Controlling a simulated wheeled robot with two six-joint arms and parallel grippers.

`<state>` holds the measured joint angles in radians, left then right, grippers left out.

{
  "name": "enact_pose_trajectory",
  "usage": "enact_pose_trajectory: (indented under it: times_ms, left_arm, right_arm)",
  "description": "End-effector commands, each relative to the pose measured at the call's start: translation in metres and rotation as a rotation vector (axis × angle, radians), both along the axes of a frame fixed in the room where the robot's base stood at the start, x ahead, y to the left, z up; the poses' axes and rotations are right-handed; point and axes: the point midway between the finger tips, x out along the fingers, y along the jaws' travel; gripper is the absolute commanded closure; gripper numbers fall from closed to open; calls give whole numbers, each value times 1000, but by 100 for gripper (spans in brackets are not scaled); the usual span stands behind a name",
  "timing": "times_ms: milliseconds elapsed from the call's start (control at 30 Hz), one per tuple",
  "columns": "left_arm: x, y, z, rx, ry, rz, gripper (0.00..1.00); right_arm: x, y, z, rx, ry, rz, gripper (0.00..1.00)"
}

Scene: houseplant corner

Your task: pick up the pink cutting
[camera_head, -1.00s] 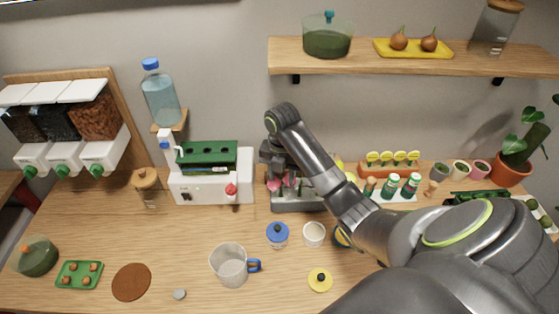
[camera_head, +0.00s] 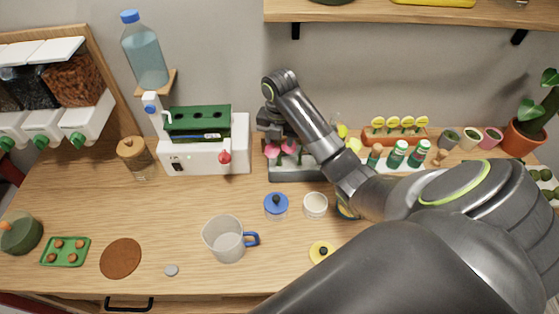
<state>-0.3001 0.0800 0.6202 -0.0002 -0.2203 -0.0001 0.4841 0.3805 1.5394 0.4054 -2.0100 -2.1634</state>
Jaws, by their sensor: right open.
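Pink cuttings stand in a grey rack (camera_head: 290,174) at the back middle of the counter. One pink cutting (camera_head: 271,151) is at the rack's left end, and another pink cutting (camera_head: 289,147) is just right of it. My right gripper (camera_head: 274,137) is open, just above and behind the pink tops. My right arm crosses in front of the rack's right part and hides some of what stands there. I cannot tell whether the fingers touch a cutting. My left gripper is not in view.
A white machine with a green top (camera_head: 205,147) stands left of the rack. A blue-lidded jar (camera_head: 276,205), a white cup (camera_head: 315,205) and a clear jug (camera_head: 226,239) stand in front. An orange tray with yellow tags (camera_head: 395,136) is right. A wooden shelf (camera_head: 400,14) hangs above.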

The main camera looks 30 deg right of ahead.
Motion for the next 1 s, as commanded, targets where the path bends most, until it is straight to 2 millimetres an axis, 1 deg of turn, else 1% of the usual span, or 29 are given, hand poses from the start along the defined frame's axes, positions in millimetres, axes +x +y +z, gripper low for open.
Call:
enact_pose_trajectory:
  times_ms: [33, 167, 233, 333, 400, 500, 600, 767, 867, 1000]
  left_arm:
    - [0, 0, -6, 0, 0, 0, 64]
    - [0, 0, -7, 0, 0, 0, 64]
    - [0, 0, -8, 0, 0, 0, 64]
    - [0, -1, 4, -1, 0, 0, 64]
    - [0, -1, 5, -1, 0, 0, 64]
    - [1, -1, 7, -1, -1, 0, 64]
    - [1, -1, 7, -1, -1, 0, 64]
    - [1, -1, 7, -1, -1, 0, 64]
    - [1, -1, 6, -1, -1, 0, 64]
    - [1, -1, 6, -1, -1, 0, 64]
  right_arm:
    - [0, 0, -6, 0, 0, 0, 60]
    - [0, 0, -12, 1, 1, 0, 60]
    - [-1, 0, -21, 2, 3, 0, 60]
    - [-1, 0, -31, 2, 6, -1, 60]
    - [-1, 0, -42, 2, 4, 0, 60]
    - [-1, 0, -53, 0, 3, 0, 60]
    - [0, 0, -57, 0, 0, 1, 60]
    - [0, 0, -57, 0, 0, 1, 60]
    - [0, 0, -57, 0, 0, 1, 70]
    - [0, 0, -57, -1, -1, 1, 88]
